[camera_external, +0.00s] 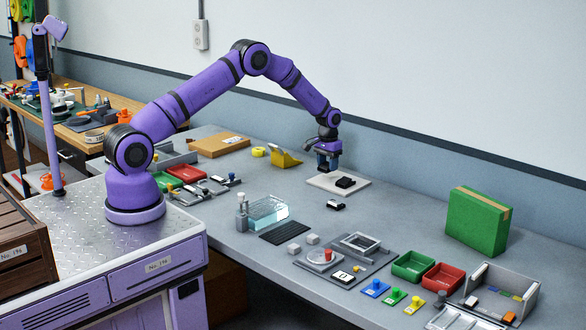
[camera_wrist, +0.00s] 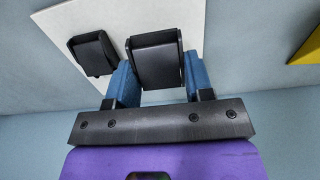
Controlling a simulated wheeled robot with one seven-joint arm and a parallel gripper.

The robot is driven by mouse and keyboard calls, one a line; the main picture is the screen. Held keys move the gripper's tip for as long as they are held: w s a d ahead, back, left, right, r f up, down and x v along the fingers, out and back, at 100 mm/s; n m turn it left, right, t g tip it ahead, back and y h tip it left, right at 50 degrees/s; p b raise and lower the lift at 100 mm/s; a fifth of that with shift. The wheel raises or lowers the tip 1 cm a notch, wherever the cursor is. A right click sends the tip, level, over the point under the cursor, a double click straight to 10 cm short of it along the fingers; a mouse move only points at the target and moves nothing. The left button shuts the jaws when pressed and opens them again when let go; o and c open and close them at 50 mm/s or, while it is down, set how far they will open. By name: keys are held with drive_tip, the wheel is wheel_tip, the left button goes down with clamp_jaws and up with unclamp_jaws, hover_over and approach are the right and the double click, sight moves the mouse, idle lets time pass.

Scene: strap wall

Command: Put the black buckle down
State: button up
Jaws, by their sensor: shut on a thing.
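My gripper (camera_external: 325,166) points down over the left part of a white board (camera_external: 357,184) on the grey bench. In the wrist view, its blue fingers (camera_wrist: 157,78) are shut on a black buckle (camera_wrist: 157,58). A second black piece (camera_wrist: 92,53) lies to the left of the held buckle on the white board (camera_wrist: 120,18); it also shows in the external view (camera_external: 345,183). Whether the held buckle touches the board cannot be told. In the external view the fingers mostly hide it.
A small black-and-white piece (camera_external: 335,206) lies in front of the board. A yellow wedge (camera_external: 285,159) stands behind-left. A green box (camera_external: 478,220) stands to the right. Trays and small parts crowd the front of the bench. Bare bench lies between the board and the green box.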

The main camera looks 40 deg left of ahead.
sight(327, 179)
drive_tip(key=shift+f, duration=1.75)
drive_tip(key=shift+f, duration=0.1)
drive_tip(key=o, duration=1)
drive_tip(key=shift+c, duration=0.2)
